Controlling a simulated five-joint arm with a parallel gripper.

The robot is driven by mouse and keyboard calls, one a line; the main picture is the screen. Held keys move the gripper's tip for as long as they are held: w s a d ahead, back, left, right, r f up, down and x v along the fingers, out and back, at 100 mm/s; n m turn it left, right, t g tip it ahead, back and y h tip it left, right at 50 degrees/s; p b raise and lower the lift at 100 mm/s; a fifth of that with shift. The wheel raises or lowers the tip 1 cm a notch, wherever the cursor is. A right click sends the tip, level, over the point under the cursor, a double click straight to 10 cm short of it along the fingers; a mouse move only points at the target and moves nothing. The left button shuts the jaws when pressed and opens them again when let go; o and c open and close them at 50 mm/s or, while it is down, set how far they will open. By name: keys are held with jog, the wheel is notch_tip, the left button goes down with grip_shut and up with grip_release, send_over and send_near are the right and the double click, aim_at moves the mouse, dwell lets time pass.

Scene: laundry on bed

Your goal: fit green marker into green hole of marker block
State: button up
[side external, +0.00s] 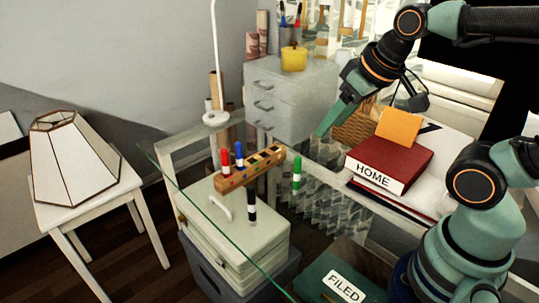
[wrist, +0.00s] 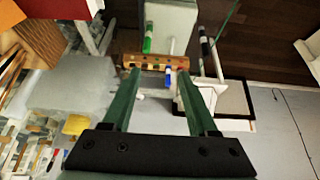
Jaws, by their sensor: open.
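The green marker (side external: 296,171) stands upright on the glass desk, just right of the marker block and apart from it. The wooden marker block (side external: 233,181) has a row of holes along its top. My gripper (side external: 320,133) is open and empty, in the air above and to the right of the green marker. In the wrist view, the green marker (wrist: 147,40) and block (wrist: 155,62) appear beyond my fingertips (wrist: 158,73). The individual hole colours are hard to tell.
A black marker (side external: 252,207) stands in front of the block. A red HOME book (side external: 390,160) with an orange block (side external: 398,126) lies right of my gripper. A white lamp base (side external: 215,118) stands behind the block. Bare glass lies around the green marker.

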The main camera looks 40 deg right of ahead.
jog(key=shift+w, duration=0.1)
jog(key=m+g, duration=0.6)
jog(key=m, duration=0.8)
send_over(300, 157)
notch_tip(300, 157, down, 7)
jog(key=shift+f, duration=0.35)
jog(key=shift+m, duration=0.3)
notch_tip(300, 157, down, 6)
jog(key=shift+w+a+f, duration=0.1)
jog(key=shift+f, duration=1.4)
jog(key=shift+a+f, duration=0.1)
jog(key=shift+f, duration=1.35)
grip_shut()
